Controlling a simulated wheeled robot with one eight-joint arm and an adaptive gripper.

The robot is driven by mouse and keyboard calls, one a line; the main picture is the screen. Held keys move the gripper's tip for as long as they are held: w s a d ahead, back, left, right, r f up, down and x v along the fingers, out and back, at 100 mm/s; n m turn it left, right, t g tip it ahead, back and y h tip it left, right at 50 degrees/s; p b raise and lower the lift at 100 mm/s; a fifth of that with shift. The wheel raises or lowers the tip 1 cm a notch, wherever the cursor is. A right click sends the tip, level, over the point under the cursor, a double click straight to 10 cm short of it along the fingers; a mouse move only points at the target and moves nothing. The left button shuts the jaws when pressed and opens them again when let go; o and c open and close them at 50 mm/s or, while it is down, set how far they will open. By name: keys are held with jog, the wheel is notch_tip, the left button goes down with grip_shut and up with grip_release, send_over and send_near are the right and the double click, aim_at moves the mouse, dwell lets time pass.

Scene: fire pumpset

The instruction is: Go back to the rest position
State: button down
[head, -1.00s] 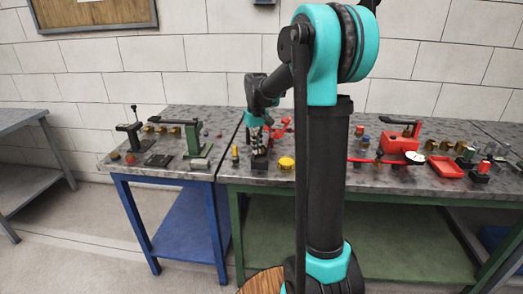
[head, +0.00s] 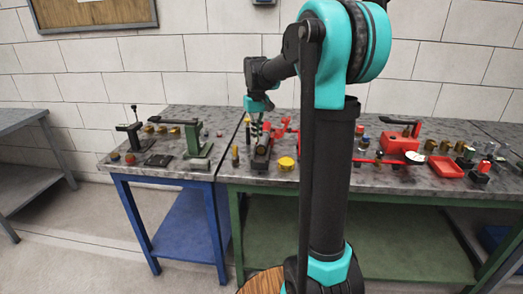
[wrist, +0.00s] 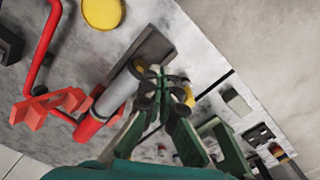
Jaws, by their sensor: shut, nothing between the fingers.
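In the head view my gripper (head: 257,133) hangs fingers-down above the left end of the green-legged table (head: 350,182). It is over or just behind a dark-and-red device (head: 261,160); the exact gap is hard to judge. In the wrist view my gripper (wrist: 160,78) has its fingers together with nothing held. Below it, that view shows a grey cylinder (wrist: 120,95) with a red end, lying by a dark plate (wrist: 155,50).
A yellow knob (head: 286,163), a small brass piece (head: 235,156) and red parts (head: 282,127) stand close to my gripper. A red pump-like unit (head: 400,145) and red tray (head: 445,167) are farther right. A blue-legged table (head: 120,170) adjoins on the left. Air above is free.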

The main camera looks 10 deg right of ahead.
jog(key=s+d+f+t, duration=0.1)
jog(key=s+f, duration=0.5)
jog(key=s, duration=0.3)
jog(key=s+d+f+m+t, duration=0.1)
jog(key=s+f, duration=0.4)
jog(key=s, duration=0.4)
jog(key=s+d+f+m+t, duration=0.1)
jog(key=s+f+t, duration=0.1)
jog(key=s+f, duration=0.4)
jog(key=s, duration=0.3)
jog(key=shift+d+f, duration=0.35)
